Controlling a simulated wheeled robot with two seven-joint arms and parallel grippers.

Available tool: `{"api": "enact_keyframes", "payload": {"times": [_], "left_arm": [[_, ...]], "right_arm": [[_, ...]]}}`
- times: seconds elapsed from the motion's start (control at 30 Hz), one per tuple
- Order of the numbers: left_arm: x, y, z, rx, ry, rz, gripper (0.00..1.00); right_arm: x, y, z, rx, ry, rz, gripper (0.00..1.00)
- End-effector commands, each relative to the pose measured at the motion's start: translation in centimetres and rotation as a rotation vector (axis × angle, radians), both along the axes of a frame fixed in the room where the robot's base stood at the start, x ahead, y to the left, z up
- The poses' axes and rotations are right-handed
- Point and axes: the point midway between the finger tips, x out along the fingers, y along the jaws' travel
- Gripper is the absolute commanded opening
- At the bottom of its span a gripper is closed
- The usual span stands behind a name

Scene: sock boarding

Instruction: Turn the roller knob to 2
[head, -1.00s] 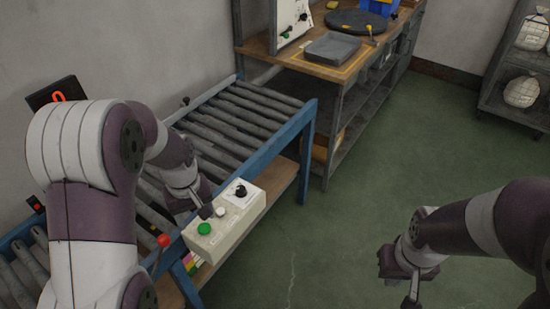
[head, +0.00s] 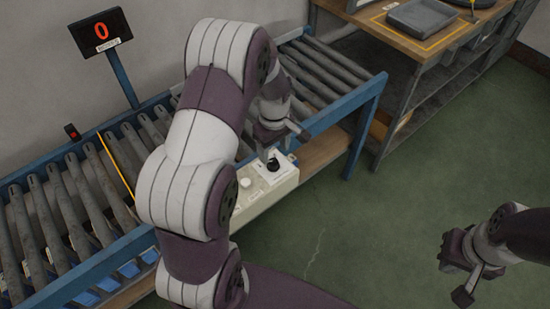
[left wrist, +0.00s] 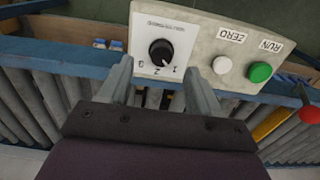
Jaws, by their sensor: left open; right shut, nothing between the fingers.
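The black roller knob (left wrist: 161,52) sits on a white dial plate on the control box (left wrist: 205,40). The numbers 1, 2 and 3 show around it, upside down. A pale pointer mark on the knob faces the lower edge, near 1 and 2; I cannot tell exactly which. In the head view the knob (head: 273,165) is just below my left gripper (head: 268,154). My left gripper (left wrist: 158,72) is open, its fingers either side of the dial in the picture, with no visible contact. My right gripper (head: 462,294) is shut and empty, over the floor at right.
The box also carries a white ZERO button (left wrist: 222,64) and a green RUN button (left wrist: 260,72). A red ball-topped lever (left wrist: 309,115) is beside them. The roller conveyor (head: 90,200) runs behind. A display (head: 101,33) reads 0. A workbench (head: 420,45) stands back right.

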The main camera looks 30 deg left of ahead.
Motion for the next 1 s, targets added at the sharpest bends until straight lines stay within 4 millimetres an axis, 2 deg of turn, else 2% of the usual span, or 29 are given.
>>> {"api": "enact_keyframes", "payload": {"times": [0.03,0.1,0.23,0.57,0.73,0.77,1.0], "left_arm": [[-0.1,0.0,-1.3,-0.001,0.004,0.0,0.63],[0.0,0.0,-2.7,0.0,0.002,-0.001,0.63],[0.0,0.0,-4.4,0.0,0.0,-0.001,0.63],[0.0,0.0,-4.9,0.0,-0.002,-0.001,0.63],[0.0,0.0,-4.9,0.0,-0.002,-0.001,0.11],[0.0,0.0,-4.9,0.0,-0.002,-0.001,0.07],[0.0,0.0,-4.8,0.0,-0.001,-0.016,0.07]], "right_arm": [[0.0,0.0,-0.2,0.0,0.0,0.0,0.0],[0.0,0.0,-0.3,0.0,0.0,0.0,0.0],[0.0,0.0,-0.3,0.0,0.0,0.0,0.0],[0.0,0.0,-0.4,0.0,0.0,0.0,0.0],[0.0,0.0,-0.4,0.0,0.0,0.0,0.0],[0.0,0.0,-0.4,0.0,0.0,0.0,0.0],[0.0,0.0,-0.2,0.0,0.0,0.0,0.0]]}}
